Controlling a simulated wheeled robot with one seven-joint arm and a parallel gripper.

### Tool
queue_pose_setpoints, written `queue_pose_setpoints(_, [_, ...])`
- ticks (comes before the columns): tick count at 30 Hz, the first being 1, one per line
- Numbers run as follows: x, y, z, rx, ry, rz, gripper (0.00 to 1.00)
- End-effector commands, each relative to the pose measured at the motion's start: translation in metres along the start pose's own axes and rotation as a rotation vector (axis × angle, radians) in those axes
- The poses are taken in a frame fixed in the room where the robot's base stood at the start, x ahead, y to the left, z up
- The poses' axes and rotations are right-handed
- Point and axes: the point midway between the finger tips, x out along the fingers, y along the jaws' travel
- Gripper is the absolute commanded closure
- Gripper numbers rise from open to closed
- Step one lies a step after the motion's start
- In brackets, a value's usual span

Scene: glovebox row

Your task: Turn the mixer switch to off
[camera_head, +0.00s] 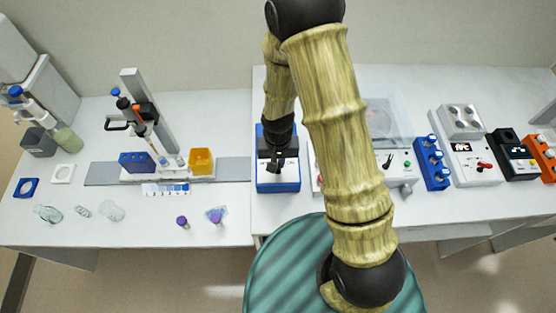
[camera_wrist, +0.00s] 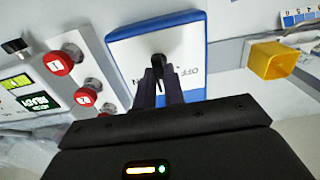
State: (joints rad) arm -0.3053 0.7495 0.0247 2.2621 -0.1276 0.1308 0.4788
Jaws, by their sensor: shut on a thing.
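The mixer is a blue and white box (camera_head: 278,187) near the middle of the bench. In the wrist view its white top panel with a blue rim (camera_wrist: 130,48) fills the upper middle. A small black switch (camera_wrist: 158,62) stands on this panel, with upside-down OFF lettering to its right and ON lettering to its left, partly hidden. My gripper (camera_wrist: 160,82) is over the panel with its narrow fingers closed on the switch. In the head view my gripper (camera_head: 277,160) is above the mixer and hides the switch. I cannot tell exactly which way the switch points.
A device with red numbered knobs (camera_wrist: 62,63) is close beside the mixer in the wrist view. A yellow bin (camera_head: 202,161) and pipette stand (camera_head: 150,115) are left of the mixer. Blue-topped and other instruments (camera_head: 431,163) line the right bench. The bench front is mostly clear.

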Motion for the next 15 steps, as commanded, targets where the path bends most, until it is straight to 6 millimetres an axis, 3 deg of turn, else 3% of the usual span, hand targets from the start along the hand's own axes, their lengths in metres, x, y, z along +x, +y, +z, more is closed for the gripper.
queue_pose_setpoints(15, [0.0004,0.0004,-0.0003,-0.438,0.001,0.0,1.0])
